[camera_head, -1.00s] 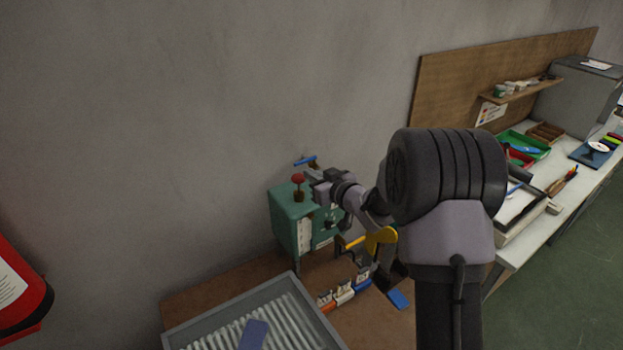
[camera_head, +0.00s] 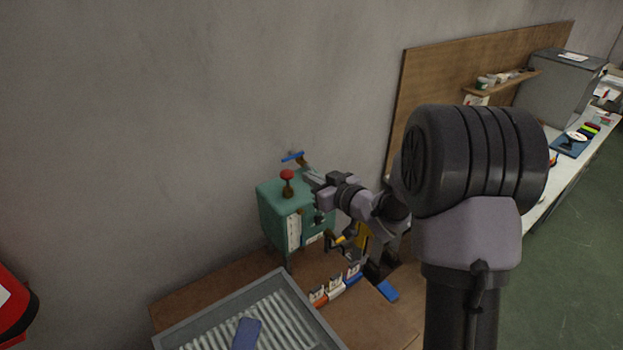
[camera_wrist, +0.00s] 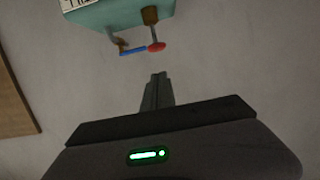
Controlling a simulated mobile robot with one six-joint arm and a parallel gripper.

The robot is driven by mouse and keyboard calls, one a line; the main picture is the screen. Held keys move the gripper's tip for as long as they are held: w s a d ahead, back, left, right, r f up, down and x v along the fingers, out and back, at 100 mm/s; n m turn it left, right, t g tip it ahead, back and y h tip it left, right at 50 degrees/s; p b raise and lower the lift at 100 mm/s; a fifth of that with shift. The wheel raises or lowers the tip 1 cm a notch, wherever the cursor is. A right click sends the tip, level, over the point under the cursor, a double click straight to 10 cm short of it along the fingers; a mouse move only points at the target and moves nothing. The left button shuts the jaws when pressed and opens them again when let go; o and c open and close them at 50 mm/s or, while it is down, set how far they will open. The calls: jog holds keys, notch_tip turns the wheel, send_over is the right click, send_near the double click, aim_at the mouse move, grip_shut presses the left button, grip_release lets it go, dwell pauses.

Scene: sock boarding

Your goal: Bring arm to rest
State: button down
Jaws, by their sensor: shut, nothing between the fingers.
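My gripper (camera_head: 310,181) is shut and empty. In the head view it shows beside the upper right of a green machine (camera_head: 271,218), which has a red knob (camera_head: 286,175) and a blue-handled lever (camera_head: 293,156) on top. I cannot tell from the pictures whether the fingers touch the machine. In the wrist view the closed fingers (camera_wrist: 158,80) point toward the grey wall, with the green machine (camera_wrist: 110,14), the red knob (camera_wrist: 157,46) and the blue handle (camera_wrist: 132,50) upside down ahead of them. My arm hides part of the table behind it.
A grey ribbed tray (camera_head: 163,342) with a blue piece (camera_head: 246,333) lies on the brown table (camera_head: 186,300). Several small coloured items (camera_head: 335,287) sit by the machine. A workbench with a wooden board (camera_head: 440,85) stands right. A red extinguisher (camera_head: 12,312) is at left.

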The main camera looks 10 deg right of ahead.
jog(key=shift+d, duration=0.1)
jog(key=s+d+f+m+g+h+b, duration=0.1)
jog(key=s+d+m+g+h+b, duration=0.1)
jog(key=s+m+h+b, duration=0.5)
jog(key=s+d+f+g+b, duration=0.15)
jog(key=s+b, duration=0.35)
jog(key=s, duration=0.5)
jog(key=s+a+f+m+g+y+b, duration=0.1)
jog(key=s+a, duration=0.4)
jog(key=s, duration=0.5)
jog(key=s+a+f+g+y+b, duration=0.2)
jog(key=s+f, duration=0.4)
jog(key=s, duration=0.4)
jog(key=a+g+b, duration=0.1)
jog(key=a+b, duration=0.1)
jog(key=shift+s+a+f+m+g, duration=0.25)
jog(key=shift+s+a+m+g, duration=0.05)
jog(key=shift+a+m+g, duration=0.1)
jog(key=shift+w+d, duration=0.1)
